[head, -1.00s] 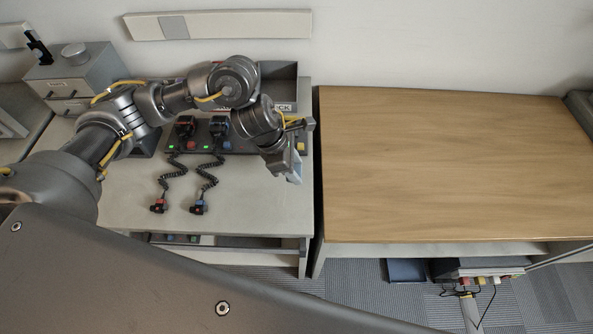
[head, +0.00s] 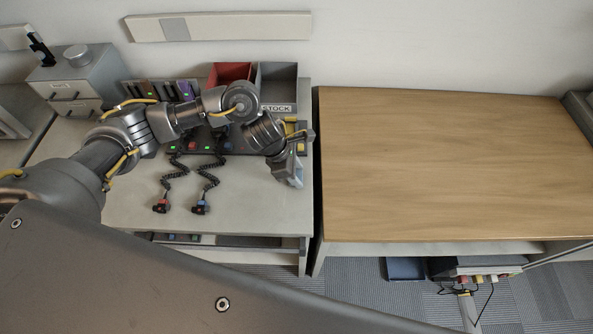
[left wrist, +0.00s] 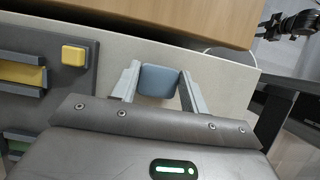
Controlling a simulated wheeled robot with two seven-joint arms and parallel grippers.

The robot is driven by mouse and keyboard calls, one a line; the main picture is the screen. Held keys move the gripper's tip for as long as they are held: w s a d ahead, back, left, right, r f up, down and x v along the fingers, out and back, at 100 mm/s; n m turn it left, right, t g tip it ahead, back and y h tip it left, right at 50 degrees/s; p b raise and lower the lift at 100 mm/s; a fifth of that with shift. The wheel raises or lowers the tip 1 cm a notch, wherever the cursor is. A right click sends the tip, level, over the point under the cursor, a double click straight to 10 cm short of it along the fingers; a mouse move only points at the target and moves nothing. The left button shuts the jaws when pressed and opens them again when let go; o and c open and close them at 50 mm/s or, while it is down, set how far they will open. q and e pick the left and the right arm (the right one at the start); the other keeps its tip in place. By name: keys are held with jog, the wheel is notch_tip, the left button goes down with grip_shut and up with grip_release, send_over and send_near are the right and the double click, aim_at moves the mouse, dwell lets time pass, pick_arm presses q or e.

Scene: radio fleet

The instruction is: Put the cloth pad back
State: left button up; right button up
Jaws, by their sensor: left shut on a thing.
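The cloth pad (left wrist: 158,80), a small blue-grey block with rounded corners, is between the two fingers of my left gripper (left wrist: 157,88) in the left wrist view. The gripper is shut on it. In the head view my left gripper (head: 290,172) is over the right part of the grey bench (head: 250,205), near its right edge, with a bit of light blue at its tip. How high the pad is above the bench I cannot tell. A dark jointed arm part (left wrist: 290,22) shows far off in the left wrist view; its jaws are unclear.
A dark charging strip with a yellow block (left wrist: 74,55) lies beside the gripper. Two coiled cords (head: 208,180) lie on the bench. A red bin (head: 230,72) and a grey STOCK bin (head: 278,85) stand behind. The wooden table (head: 450,165) at right is bare.

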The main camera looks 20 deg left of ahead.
pick_arm(q)
jog(key=shift+f, duration=0.2)
jog(key=o, duration=0.9)
jog(key=shift+r, duration=0.1)
jog(key=shift+r, duration=0.15)
jog(key=b+v, duration=0.1)
jog(key=v, duration=1.1)
